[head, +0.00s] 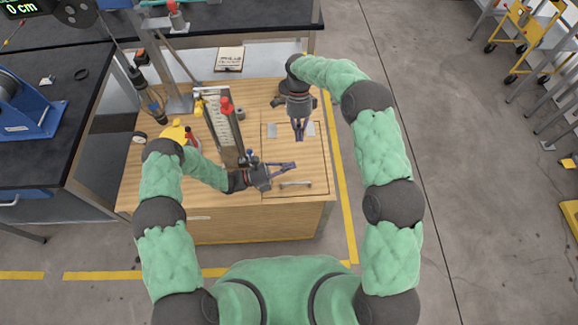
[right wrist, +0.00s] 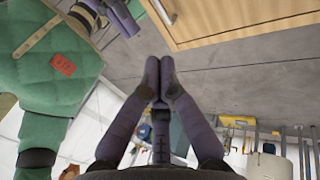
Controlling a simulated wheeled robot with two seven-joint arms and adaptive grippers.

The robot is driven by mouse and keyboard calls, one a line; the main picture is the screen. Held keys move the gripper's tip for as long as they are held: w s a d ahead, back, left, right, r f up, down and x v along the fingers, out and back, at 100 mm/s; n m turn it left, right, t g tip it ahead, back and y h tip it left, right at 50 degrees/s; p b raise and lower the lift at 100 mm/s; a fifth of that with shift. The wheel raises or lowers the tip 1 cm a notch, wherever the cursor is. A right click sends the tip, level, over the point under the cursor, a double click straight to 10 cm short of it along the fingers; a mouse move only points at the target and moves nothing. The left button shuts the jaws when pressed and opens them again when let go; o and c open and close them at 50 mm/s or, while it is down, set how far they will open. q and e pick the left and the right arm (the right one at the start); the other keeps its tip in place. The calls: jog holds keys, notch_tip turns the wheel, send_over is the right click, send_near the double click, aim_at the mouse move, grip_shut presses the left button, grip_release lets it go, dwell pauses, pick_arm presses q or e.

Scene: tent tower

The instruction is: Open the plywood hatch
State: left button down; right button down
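The plywood hatch (head: 286,153) is a rectangular outlined panel lying flat and closed in the right part of the wooden bench top. Two grey hinge plates (head: 271,130) sit at its far edge, and a metal bar handle (head: 296,184) sits near its front edge. My left gripper (head: 294,165) is over the hatch, just behind the handle and apart from it; its fingers come together, empty. My right gripper (head: 300,138) hangs over the hatch's far edge, partly covering the hinge side. Its fingertips meet in the right wrist view (right wrist: 160,88), with nothing between them.
The wooden bench (head: 225,218) also carries a tall scale stand (head: 222,128) with a red top, left of the hatch, and a yellow object (head: 174,133). Open floor (head: 455,200) is at the right.

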dwell(0.7)
jog(key=c, duration=1.1)
grip_release()
jog(key=shift+c, duration=0.2)
